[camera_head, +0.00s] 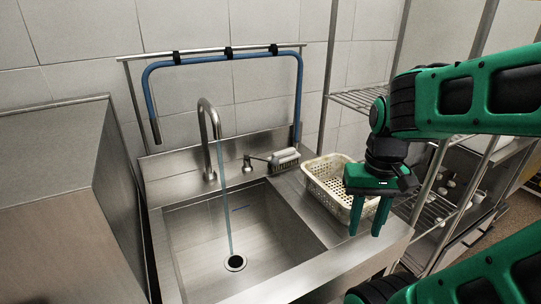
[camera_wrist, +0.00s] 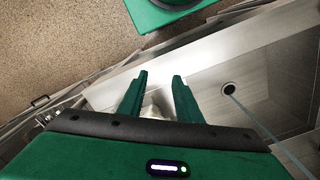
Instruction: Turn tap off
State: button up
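The tap (camera_head: 209,125) is a curved metal spout at the back of the steel sink. A bluish stream of water (camera_head: 225,205) runs from it to the drain (camera_head: 235,262); the stream also shows in the wrist view (camera_wrist: 262,127). A small metal fitting with a lever (camera_head: 248,162), which looks like the tap handle, stands to the right of the spout. My gripper (camera_head: 366,229) points down near the sink's right side, in front of the basket and well apart from the tap. Its two fingers are apart and empty, as the wrist view (camera_wrist: 160,80) also shows.
A cream perforated basket (camera_head: 325,185) stands on the right-hand counter, close behind my gripper. A blue hose (camera_head: 235,58) hangs on a wall rail. A wire shelf rack (camera_head: 360,99) stands at right. Space above the basin is free.

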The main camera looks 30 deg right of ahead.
jog(key=shift+o, duration=0.6)
jog(key=shift+w+a, duration=0.15)
jog(key=shift+o, duration=0.9)
jog(key=shift+s+r, duration=0.25)
jog(key=shift+s, duration=0.05)
notch_tip(320, 180, up, 6)
jog(key=n+t+h, duration=0.1)
jog(key=n+h, duration=0.1)
jog(key=n, duration=1)
send_over(275, 159)
jog(key=a, duration=0.2)
jog(key=f, duration=0.3)
jog(key=d+f, duration=0.1)
jog(key=f, duration=0.3)
jog(key=d+f, duration=0.1)
jog(key=f, duration=0.2)
jog(key=shift+f, duration=0.2)
jog(key=shift+a, duration=0.1)
jog(key=shift+c, duration=0.6)
grip_shut()
